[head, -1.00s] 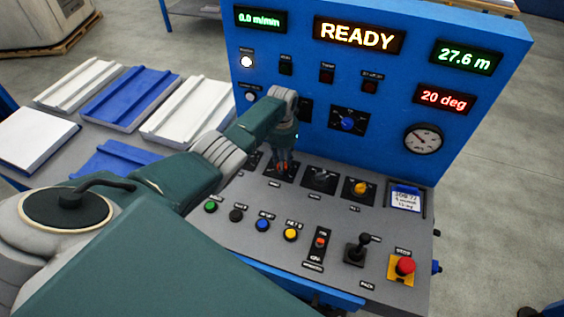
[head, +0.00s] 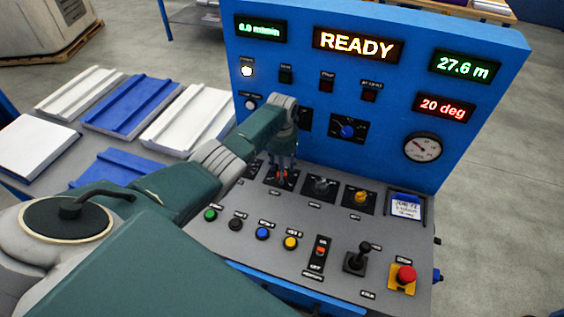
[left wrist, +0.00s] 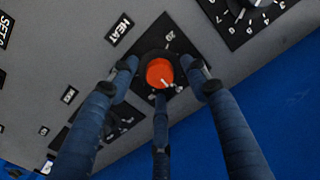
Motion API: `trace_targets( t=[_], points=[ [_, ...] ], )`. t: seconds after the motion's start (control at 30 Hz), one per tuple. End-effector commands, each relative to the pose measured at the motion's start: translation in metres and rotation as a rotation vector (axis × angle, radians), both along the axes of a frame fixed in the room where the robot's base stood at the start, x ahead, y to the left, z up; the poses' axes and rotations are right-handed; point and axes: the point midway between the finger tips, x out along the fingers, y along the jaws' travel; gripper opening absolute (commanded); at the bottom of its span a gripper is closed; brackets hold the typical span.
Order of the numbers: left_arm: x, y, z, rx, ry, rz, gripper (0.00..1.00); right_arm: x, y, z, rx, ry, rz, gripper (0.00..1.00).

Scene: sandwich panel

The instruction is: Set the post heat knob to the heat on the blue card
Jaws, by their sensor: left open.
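The heat knob (left wrist: 160,72) is orange-red and round, on a black dial plate beside a HEAT label (left wrist: 120,29) in the left wrist view. Its white pointer mark faces the lower right of that picture; the scale figures are partly hidden. My left gripper (left wrist: 163,80) is open, its fingers spread around the knob; I cannot tell if they touch it. In the head view my left gripper (head: 283,172) points down over this knob, mostly covering it. The blue card (head: 406,205) sits in a black holder at the console's right; its text is too small to read surely.
A grey knob (head: 321,187) and a yellow knob (head: 359,197) stand to the right on the same row. In front are several buttons, a black lever (head: 358,256) and a red stop button (head: 405,275). The upright blue panel (head: 400,60) rises close behind.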

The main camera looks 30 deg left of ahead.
Motion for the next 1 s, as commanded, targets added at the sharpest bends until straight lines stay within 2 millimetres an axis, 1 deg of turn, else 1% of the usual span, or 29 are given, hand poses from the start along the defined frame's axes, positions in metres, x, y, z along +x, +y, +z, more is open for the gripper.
trace_targets(
  t=[0.17,0.4,0.5,0.6,0.73,1.0],
  points=[
    [0.001,0.001,0.023,0.002,-0.004,-0.001,0.47,0.000,0.002,0.000,0.002,-0.001,-0.001,0.47],
    [0.001,0.001,0.076,0.001,-0.005,0.000,0.47,0.000,0.003,0.000,0.003,0.000,-0.002,0.47],
    [0.000,0.000,0.094,0.001,-0.003,-0.001,0.47,0.000,0.003,0.000,0.003,0.000,-0.002,0.47],
    [0.001,0.000,0.106,0.000,-0.002,0.000,0.47,0.000,0.003,0.000,0.003,0.000,-0.002,0.47],
    [0.000,0.000,0.115,0.000,0.000,0.000,0.47,0.000,0.003,0.000,0.004,0.000,-0.002,0.47],
    [0.000,0.000,0.116,0.000,0.000,0.000,0.47,0.000,0.004,0.000,0.004,0.000,-0.002,0.47]
  ],
)
